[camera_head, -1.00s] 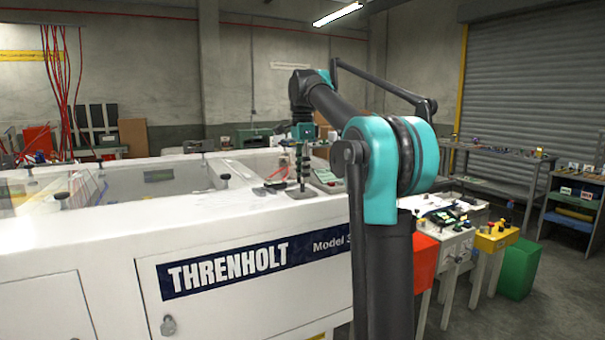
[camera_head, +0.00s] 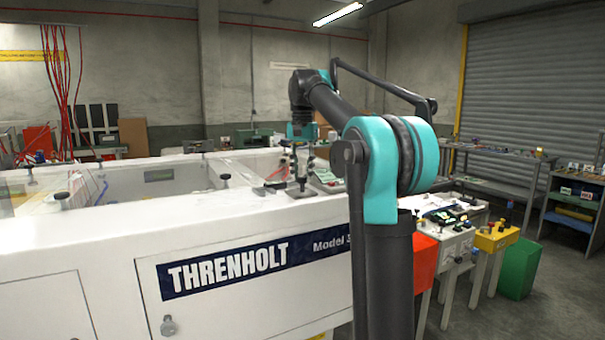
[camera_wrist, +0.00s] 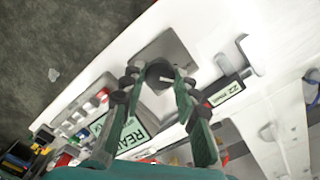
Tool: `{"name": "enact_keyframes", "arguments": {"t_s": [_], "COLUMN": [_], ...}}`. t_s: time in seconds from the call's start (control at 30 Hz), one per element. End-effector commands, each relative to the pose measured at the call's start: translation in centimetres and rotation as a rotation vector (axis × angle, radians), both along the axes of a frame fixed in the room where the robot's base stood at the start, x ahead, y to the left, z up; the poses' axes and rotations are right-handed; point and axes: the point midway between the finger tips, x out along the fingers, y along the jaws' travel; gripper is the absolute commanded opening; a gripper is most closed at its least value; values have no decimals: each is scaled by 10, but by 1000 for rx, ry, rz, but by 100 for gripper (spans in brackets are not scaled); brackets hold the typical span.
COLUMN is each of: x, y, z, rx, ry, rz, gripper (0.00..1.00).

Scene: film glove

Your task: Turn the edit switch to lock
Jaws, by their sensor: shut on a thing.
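The edit switch has a dark round knob (camera_wrist: 160,72) on a square grey plate (camera_wrist: 181,45) on top of the white machine. The plate also shows in the head view (camera_head: 299,192). My gripper (camera_wrist: 160,77) points down with its two green fingers on either side of the knob, shut on it. In the head view my gripper (camera_head: 303,180) stands over the plate. The fingers hide part of the knob, and I cannot read any lock marking or the knob's exact setting.
A panel with a green READY-like display (camera_wrist: 128,132) and coloured buttons lies beside the switch. A small dark label plate (camera_wrist: 228,91) is on the other side. The white machine (camera_head: 120,225) has a glazed opening to the left.

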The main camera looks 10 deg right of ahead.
Motion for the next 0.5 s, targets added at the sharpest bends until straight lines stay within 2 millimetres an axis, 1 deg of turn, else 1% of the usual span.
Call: {"name": "enact_keyframes", "arguments": {"t_s": [0.2,0.5], "x": [0,0], "y": [0,0], "z": [0,0], "rx": [1,1], "ry": [-1,-1], "rz": [75,105], "gripper": [1,1]}}
